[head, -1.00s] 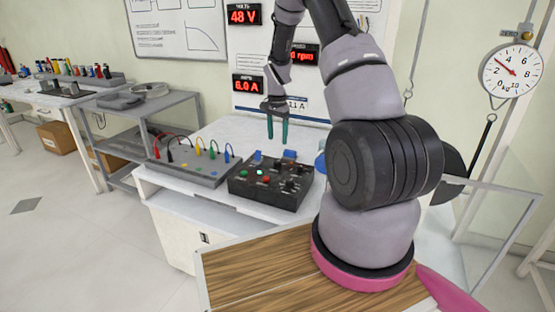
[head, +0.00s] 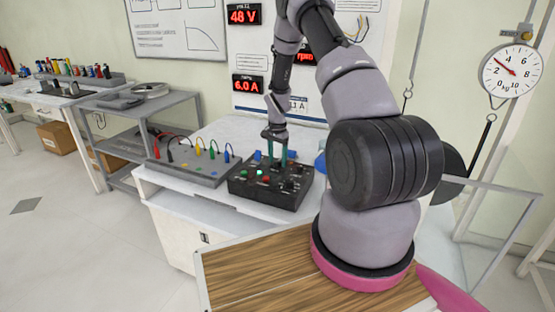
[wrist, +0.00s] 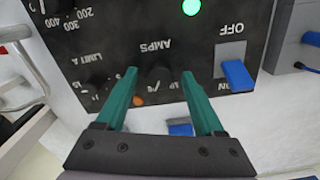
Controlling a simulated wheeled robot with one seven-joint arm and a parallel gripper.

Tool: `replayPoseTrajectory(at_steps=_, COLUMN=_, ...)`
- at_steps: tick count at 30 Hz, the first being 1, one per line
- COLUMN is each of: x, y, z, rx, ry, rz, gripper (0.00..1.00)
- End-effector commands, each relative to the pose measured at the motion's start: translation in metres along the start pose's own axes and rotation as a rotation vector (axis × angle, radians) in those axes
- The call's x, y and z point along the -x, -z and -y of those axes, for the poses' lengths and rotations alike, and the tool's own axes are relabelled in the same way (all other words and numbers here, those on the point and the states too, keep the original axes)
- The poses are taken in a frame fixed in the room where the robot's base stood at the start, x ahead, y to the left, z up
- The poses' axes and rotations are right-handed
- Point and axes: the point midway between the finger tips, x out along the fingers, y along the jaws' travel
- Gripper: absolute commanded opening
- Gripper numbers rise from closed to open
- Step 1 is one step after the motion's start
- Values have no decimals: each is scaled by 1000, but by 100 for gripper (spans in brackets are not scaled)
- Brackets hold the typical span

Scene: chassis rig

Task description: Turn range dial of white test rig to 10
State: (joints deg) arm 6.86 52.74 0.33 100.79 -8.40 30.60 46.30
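A black control box (head: 270,188) with several dark knobs, buttons and blue switches sits on the white table in the head view. In the wrist view its panel (wrist: 125,30) appears upside down, with labels reading "AMPS", "LIMIT A" and "OFF". A dark dial (wrist: 158,86) lies below the AMPS label, between my fingers; its setting is not readable. My gripper (head: 270,160), with teal fingers, is over the back part of the box. In the wrist view, my gripper (wrist: 160,76) is open, its fingers either side of the dial. Whether they touch it cannot be told.
A blue switch (wrist: 237,76) is right of my fingers in the wrist view. A grey panel (head: 195,168) with several coloured cables stands left of the box. The white table (head: 218,129) has free room behind it. A glass-sided frame (head: 495,210) stands at right.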

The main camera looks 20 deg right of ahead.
Motion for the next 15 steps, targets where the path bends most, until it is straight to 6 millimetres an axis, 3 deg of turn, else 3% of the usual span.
replayPoseTrajectory(at_steps=1, x=0, y=0, z=0, rx=0, ry=0, rz=0, gripper=52)
replayPoseTrajectory(at_steps=5, x=0, y=0, z=0, rx=0, ry=0, rz=0, gripper=2)
replayPoseTrajectory(at_steps=15, x=0, y=0, z=0, rx=32, ry=0, rz=0, gripper=0)
